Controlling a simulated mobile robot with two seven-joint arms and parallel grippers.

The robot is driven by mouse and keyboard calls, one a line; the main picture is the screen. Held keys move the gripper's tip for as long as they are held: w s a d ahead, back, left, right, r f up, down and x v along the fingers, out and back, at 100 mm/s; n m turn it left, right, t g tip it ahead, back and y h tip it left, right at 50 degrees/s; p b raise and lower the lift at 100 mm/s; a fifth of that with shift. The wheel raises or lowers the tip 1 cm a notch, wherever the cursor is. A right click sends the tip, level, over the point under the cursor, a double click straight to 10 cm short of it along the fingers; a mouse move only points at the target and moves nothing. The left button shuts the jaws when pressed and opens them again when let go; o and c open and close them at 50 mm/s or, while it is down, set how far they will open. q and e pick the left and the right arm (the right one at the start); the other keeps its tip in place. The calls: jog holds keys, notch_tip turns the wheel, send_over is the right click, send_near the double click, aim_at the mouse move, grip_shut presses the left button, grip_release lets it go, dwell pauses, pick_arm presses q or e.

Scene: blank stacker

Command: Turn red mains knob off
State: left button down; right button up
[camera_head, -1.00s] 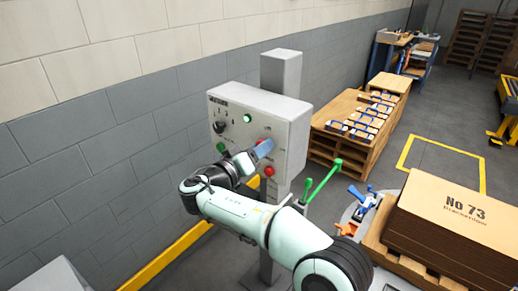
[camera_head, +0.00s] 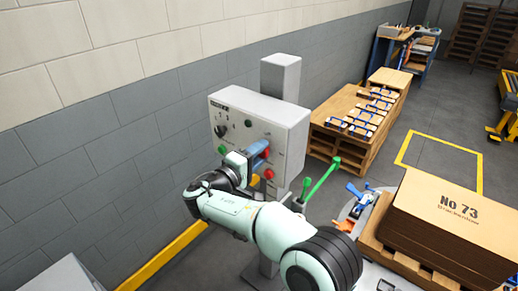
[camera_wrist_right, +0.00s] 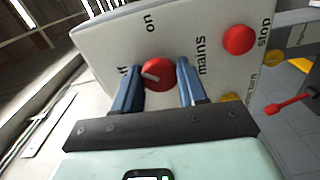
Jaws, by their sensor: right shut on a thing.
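The red mains knob (camera_wrist_right: 158,75) sits on the front of the grey control box, between the words "on" and "mains" in the right wrist view. Its pale pointer mark slants toward the partly covered word at the left, which ends in "f". My right gripper (camera_wrist_right: 160,90) has its two blue fingers on either side of the knob, shut on it. In the head view the right gripper (camera_head: 255,150) reaches the front of the control box (camera_head: 275,115), and the fingers hide much of the knob. My left gripper is not in view.
A red stop button (camera_wrist_right: 239,39) is beside the knob on the panel. A black knob (camera_head: 221,131) and green buttons are on the same panel. Green levers (camera_head: 322,180) stand at the right of the box, near my right arm. Stacked cardboard (camera_head: 445,215) is further right.

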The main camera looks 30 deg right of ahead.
pick_arm(q)
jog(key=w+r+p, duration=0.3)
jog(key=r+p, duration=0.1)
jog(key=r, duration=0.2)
jog(key=shift+p, duration=0.35)
pick_arm(e)
jog(key=shift+n, duration=3.8)
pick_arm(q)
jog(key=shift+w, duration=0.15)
pick_arm(e)
jog(key=o, duration=1.1)
jog(key=shift+c, duration=0.2)
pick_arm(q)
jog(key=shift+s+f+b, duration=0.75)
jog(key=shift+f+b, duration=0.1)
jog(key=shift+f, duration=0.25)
pick_arm(e)
jog(key=v, duration=1.3)
jog(key=shift+a, duration=0.2)
